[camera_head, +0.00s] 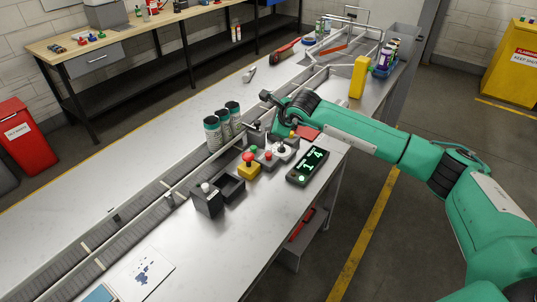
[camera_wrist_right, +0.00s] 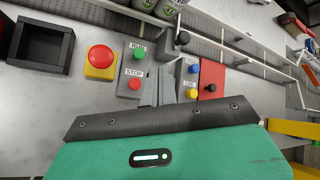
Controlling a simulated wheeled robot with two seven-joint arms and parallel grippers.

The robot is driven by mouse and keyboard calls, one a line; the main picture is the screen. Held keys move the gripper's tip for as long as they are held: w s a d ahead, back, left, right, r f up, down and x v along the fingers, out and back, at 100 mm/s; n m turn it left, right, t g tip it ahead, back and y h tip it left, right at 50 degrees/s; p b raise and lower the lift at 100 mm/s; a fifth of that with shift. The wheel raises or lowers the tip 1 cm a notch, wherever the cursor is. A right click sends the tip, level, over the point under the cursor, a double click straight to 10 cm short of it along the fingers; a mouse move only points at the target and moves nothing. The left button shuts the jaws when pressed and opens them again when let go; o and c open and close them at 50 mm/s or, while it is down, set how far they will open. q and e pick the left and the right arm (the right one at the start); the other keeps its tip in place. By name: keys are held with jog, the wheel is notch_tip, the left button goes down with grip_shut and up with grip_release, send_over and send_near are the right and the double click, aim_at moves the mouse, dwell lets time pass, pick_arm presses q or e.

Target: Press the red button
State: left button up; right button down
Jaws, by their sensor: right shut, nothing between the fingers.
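A large red mushroom button (camera_head: 248,158) sits on a yellow box on the bench; it also shows in the right wrist view (camera_wrist_right: 100,56). Beside it, a grey box carries a green button (camera_wrist_right: 138,54) marked RUN and a smaller red button (camera_wrist_right: 134,84) marked STOP. My right gripper (camera_head: 281,143) is over the row of control boxes. In the wrist view its shut, empty fingers (camera_wrist_right: 167,88) lie to the right of the STOP box, apart from the red mushroom button. Contact with a box cannot be told. My left gripper is not in view.
A black open tray (camera_wrist_right: 40,45) stands left of the yellow box. A box with blue and yellow buttons (camera_wrist_right: 192,78) and a red box (camera_wrist_right: 211,80) stand to the right. Several cans (camera_head: 213,133) stand behind. A display (camera_head: 305,166) reading 1 4 lies in front.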

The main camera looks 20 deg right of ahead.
jog(key=shift+f, duration=0.15)
jog(key=b, duration=0.4)
send_over(271, 156)
notch_tip(271, 156, down, 8)
jog(key=shift+r, duration=0.1)
jog(key=shift+f, duration=0.45)
jog(key=shift+b, duration=0.3)
dwell(1.5)
jog(key=shift+f+b, duration=0.35)
jog(key=shift+b, duration=0.3)
